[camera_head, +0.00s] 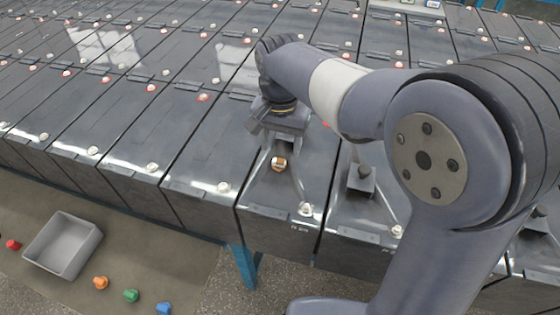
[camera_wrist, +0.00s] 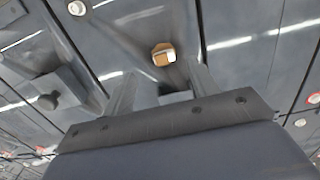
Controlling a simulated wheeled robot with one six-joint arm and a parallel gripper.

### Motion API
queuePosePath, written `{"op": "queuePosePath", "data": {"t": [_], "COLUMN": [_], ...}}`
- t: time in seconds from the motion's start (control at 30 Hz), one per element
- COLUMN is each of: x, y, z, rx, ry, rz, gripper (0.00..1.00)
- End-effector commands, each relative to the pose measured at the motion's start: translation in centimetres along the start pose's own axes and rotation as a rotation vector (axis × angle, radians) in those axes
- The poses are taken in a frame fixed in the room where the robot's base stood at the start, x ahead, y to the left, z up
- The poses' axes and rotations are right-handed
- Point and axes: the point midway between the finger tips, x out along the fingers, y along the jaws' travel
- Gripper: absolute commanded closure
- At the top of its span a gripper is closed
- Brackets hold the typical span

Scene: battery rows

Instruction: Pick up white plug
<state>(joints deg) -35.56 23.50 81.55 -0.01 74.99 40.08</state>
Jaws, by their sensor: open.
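A small plug-like piece (camera_head: 279,163), white with a tan side, is on top of a dark grey battery (camera_head: 262,196) near the middle of the head view. It may be the white plug; in the wrist view it also shows (camera_wrist: 163,54), just beyond my fingers. My gripper (camera_head: 279,146) is open, above and close to this piece. In the wrist view, the two fingers of my gripper (camera_wrist: 162,72) stand on either side of it, with nothing held. The exact height gap cannot be told.
Rows of batteries with small white and red-ringed caps fill the scene. A dark block with a knob (camera_head: 361,181) stands on the battery to the right.

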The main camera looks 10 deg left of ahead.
Motion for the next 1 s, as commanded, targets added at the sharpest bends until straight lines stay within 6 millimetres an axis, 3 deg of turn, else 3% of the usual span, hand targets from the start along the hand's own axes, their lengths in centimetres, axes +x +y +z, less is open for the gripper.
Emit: {"op": "queuePosePath", "data": {"t": [0.17,0.43,0.73,1.0], "x": [1.3,5.1,5.6,5.6], "y": [-0.1,-0.5,-0.5,-0.5], "z": [-0.1,-0.5,-0.6,-0.6], "rx": [0.0,0.0,0.0,0.0], "ry": [-0.002,-0.001,0.0,0.0], "rz": [0.002,0.001,-0.001,-0.001], "gripper": [0.44,0.44,0.44,0.66]}}
